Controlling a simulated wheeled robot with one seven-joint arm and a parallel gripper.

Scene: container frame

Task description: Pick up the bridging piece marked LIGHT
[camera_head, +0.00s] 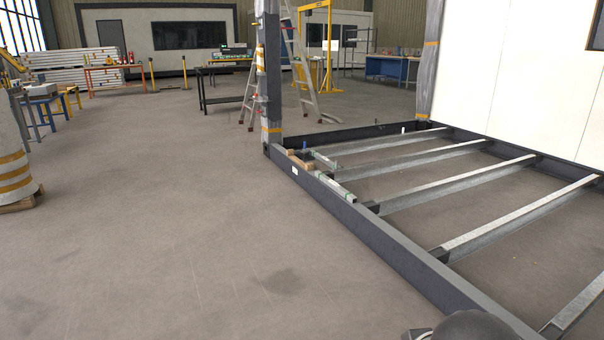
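One is a long grey piece (335,188) lying along the top of the frame's left beam. A brown, wood-coloured piece (300,160) lies behind it, and a short grey piece (324,161) lies beside that, to its right. Any lettering is too small to read, so I cannot tell which piece is marked LIGHT. My gripper is not recognisable in this view. A dark rounded part, probably mine, shows at the bottom edge.
Light metal joists (460,185) cross the frame, with open gaps between them. A wrapped post (269,75) rises at the frame's corner, with a stepladder (303,65) behind. The concrete floor (170,220) left of the frame is clear. A striped column (12,165) stands far left.

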